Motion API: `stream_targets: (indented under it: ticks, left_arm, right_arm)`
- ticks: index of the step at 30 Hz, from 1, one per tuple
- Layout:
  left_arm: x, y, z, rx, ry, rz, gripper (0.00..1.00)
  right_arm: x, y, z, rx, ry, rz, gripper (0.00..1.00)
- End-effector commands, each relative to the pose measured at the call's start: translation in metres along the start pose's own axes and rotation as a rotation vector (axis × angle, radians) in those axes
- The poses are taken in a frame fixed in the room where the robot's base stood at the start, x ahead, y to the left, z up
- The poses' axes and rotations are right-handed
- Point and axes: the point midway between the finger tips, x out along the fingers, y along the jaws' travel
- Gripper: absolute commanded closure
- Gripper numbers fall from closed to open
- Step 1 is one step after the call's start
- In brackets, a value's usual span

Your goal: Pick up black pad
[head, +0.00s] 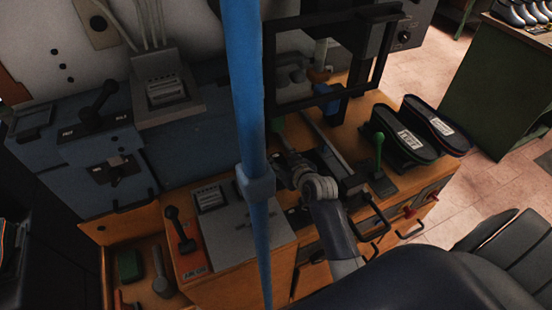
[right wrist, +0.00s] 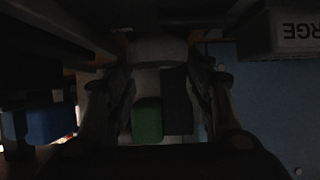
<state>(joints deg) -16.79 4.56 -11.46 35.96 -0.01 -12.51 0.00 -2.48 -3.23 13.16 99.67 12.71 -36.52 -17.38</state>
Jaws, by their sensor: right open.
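My right gripper (head: 287,160) is in the middle of the head view, just right of the blue pole and low inside the press. In the dark right wrist view its two fingers stand apart, and the gripper (right wrist: 160,98) is open. A dark, flat block that looks like the black pad (right wrist: 178,100) shows between the fingers, beside a green block (right wrist: 147,120). I cannot tell whether a finger touches it. In the head view I cannot make out the black pad. My left gripper is not in view.
A blue pole (head: 247,90) stands upright close to my right gripper. The black press frame (head: 380,50) rises behind it. Drawers with handles (head: 410,228) line the front.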

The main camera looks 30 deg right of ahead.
Motion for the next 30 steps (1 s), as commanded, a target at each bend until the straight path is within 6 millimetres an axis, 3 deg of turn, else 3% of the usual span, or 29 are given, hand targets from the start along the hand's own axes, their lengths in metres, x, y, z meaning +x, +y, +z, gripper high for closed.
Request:
stream_targets:
  ticks: [7, 17, 24, 30]
  left_arm:
    - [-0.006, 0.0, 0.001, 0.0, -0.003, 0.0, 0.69]
    - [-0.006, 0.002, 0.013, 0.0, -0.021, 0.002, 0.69]
    - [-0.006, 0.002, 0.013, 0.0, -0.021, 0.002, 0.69]
    - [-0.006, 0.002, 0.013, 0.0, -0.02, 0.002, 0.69]
  right_arm:
    - [0.024, 0.0, -0.002, 0.001, 0.0, 0.0, 0.52]
    - [0.028, 0.0, -0.001, 0.0, 0.0, 0.0, 0.52]
    - [0.028, -0.001, -0.001, 0.0, -0.001, 0.0, 0.99]
    - [0.028, 0.0, 0.0, 0.0, -0.001, 0.0, 0.99]
